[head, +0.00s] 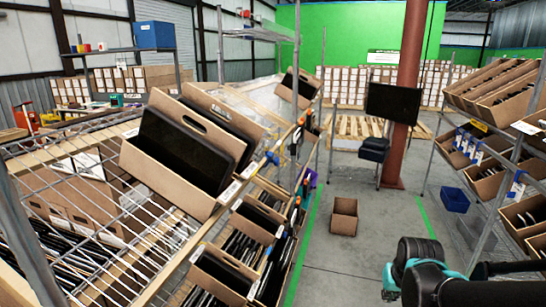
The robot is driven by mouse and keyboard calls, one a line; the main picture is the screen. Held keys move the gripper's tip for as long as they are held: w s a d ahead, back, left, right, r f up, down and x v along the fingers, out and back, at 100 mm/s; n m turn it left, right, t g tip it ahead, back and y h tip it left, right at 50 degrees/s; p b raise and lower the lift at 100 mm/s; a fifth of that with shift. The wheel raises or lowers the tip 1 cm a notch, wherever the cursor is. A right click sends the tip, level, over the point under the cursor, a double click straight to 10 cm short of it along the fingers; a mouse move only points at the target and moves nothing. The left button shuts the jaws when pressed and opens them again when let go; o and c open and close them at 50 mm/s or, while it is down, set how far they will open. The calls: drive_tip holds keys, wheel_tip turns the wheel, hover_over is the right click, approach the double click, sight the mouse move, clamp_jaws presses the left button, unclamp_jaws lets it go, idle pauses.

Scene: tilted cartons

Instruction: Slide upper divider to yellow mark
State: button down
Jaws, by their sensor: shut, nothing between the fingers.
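A tilted carton (165,183) on the upper left rack holds large dark flat panels (180,148). Brown cardboard pieces with hand holes (190,117) stand among them. I cannot tell which piece is the upper divider. A small yellow spot (272,158) shows on the rack's front rail, right of the carton; I cannot tell if it is the yellow mark. Black and teal links of my arm fill the lower right corner, across the aisle from the carton. My gripper's fingers do not show.
A wire shelf (75,215) lies left of the carton, and more filled cartons (222,268) sit below. An open box (344,216) stands on the aisle floor. A red-brown column (404,110) and a right-hand rack of cartons (490,178) bound the aisle. The middle floor is mostly clear.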

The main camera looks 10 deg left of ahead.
drive_tip(key=c, duration=2.3)
unclamp_jaws()
drive_tip(key=shift+o, duration=1.2)
drive_tip(key=o, duration=0.9)
drive_tip(key=w+a+r+m+y, duration=0.1)
drive_tip(key=w+a, duration=0.1)
drive_tip(key=w+a+r+m+y, duration=0.1)
drive_tip(key=w+a+m, duration=0.1)
drive_tip(key=w+a, duration=0.1)
drive_tip(key=w+a+r+m+y, duration=0.2)
drive_tip(key=a, duration=0.1)
drive_tip(key=shift+w+r+g, duration=0.1)
drive_tip(key=shift+w+g, duration=0.2)
drive_tip(key=shift+g, duration=0.1)
drive_tip(key=w+a+r+m+g+y, duration=0.1)
drive_tip(key=w+a+r+m+y, duration=0.4)
drive_tip(key=w, duration=0.3)
drive_tip(key=w+a+r+m+y, duration=0.2)
drive_tip(key=w+r+m+y, duration=0.2)
drive_tip(key=w+r, duration=0.35)
drive_tip(key=w+a+r+m+g+y, duration=0.1)
drive_tip(key=w+a+r+m+y, duration=0.35)
drive_tip(key=w+r, duration=0.25)
drive_tip(key=shift+y, duration=0.25)
drive_tip(key=a, duration=0.5)
drive_tip(key=w+a, duration=0.1)
drive_tip(key=a, duration=1)
drive_tip(key=shift+w+a+f, duration=0.1)
drive_tip(key=shift+w+a, duration=0.05)
drive_tip(key=shift+w, duration=0.1)
